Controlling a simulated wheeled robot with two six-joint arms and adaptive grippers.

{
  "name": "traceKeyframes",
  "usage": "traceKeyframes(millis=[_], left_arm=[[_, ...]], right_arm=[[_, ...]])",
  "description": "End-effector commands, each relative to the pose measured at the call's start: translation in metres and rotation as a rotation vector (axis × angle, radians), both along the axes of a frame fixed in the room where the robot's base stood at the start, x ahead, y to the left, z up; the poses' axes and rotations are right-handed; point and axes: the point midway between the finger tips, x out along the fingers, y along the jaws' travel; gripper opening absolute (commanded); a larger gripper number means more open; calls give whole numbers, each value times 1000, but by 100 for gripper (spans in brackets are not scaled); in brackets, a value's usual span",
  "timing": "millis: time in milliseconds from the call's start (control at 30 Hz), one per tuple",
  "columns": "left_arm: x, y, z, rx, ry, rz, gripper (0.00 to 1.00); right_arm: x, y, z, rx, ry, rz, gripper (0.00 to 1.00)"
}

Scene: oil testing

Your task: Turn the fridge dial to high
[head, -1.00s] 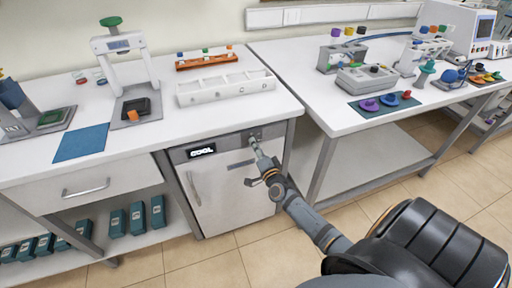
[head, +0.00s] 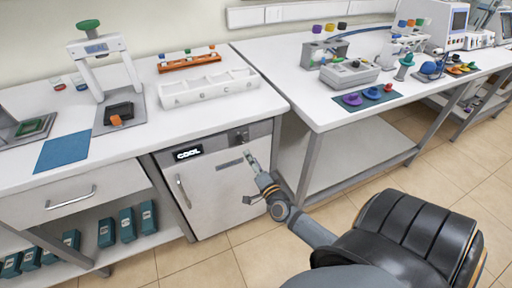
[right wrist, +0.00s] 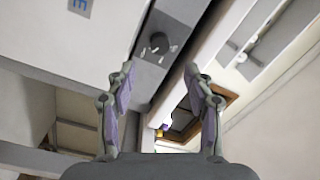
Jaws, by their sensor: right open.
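The small fridge (head: 212,200) stands under the left bench, with a grey panel across its top. Its black display (head: 188,153) reads "COOL". The dial (head: 239,137) sits at the right end of this panel. In the right wrist view the dark round dial (right wrist: 158,42) shows ahead of the fingertips, with small marks around it that I cannot read. My right gripper (head: 249,158) is in front of the upper fridge door, just below and right of the dial. In the right wrist view my right gripper (right wrist: 160,72) is open and empty, apart from the dial. My left gripper is out of view.
The bench top (head: 215,116) overhangs the fridge. A white lettered rack (head: 210,88) stands on it. A metal table leg (head: 312,165) of the right bench is close to my right arm. Open tiled floor (head: 232,250) lies in front.

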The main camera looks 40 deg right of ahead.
Motion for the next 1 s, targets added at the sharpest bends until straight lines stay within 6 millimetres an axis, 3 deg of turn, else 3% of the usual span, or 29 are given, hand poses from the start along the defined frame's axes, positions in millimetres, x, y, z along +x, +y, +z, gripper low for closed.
traceKeyframes(millis=[100,267,833,933,1000], left_arm=[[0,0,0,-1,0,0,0],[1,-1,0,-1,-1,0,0],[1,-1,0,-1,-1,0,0],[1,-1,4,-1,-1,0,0],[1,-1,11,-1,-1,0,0]], right_arm=[[-23,5,-2,-1,3,1,53],[-38,8,-1,-1,-1,0,53],[-40,9,-2,-2,0,0,53],[-42,8,-19,-44,51,9,53],[-47,8,-52,-127,148,30,53]])
